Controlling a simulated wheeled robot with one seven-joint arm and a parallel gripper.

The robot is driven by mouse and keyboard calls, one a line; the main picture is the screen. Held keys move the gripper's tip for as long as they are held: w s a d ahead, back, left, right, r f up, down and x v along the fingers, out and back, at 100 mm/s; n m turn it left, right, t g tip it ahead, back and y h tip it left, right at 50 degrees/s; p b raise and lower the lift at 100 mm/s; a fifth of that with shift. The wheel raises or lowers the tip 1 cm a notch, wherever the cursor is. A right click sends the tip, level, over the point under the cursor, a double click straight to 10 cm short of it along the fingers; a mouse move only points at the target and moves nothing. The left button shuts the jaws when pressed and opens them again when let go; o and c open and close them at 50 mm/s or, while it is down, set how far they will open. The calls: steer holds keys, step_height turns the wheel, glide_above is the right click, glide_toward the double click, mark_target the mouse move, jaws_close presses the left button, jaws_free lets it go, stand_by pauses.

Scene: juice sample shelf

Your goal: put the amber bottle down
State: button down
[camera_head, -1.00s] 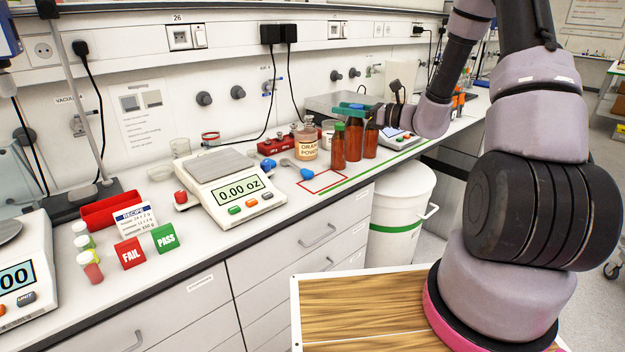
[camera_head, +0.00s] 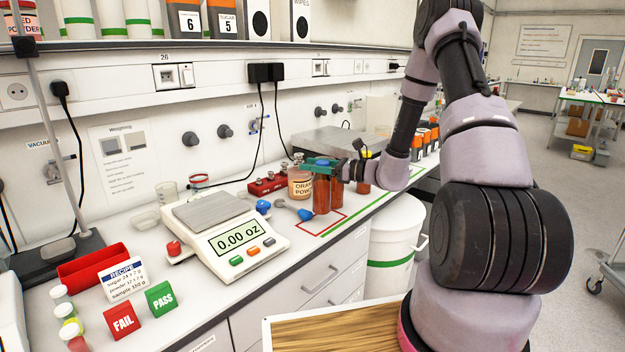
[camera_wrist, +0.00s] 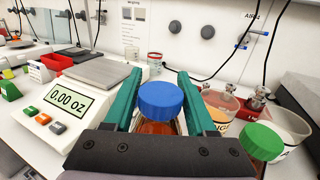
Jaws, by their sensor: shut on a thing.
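The amber bottle with a blue cap (camera_wrist: 160,97) stands between my gripper's two green fingers (camera_wrist: 158,110) in the wrist view. My gripper is shut on it. The bottle's amber body (camera_head: 321,196) shows below the fingers, looking upright, at the back part of a red outline on the bench. I cannot tell if its base touches. A green-capped bottle (camera_wrist: 261,141) is close on the right in the wrist view; its amber body (camera_head: 337,192) shows just right of the held one.
An orange powder jar (camera_head: 299,184) stands just behind the bottles. A scale (camera_head: 232,235) reading 0.00 oz and a blue-handled scoop (camera_head: 304,214) are to the left. Another amber bottle (camera_head: 363,187) stands to the right. The red outline's front part (camera_head: 318,228) is clear.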

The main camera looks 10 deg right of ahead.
mark_target(322, 187)
steer(key=shift+f, duration=1.85)
steer(key=shift+c, duration=1.1)
jaws_free()
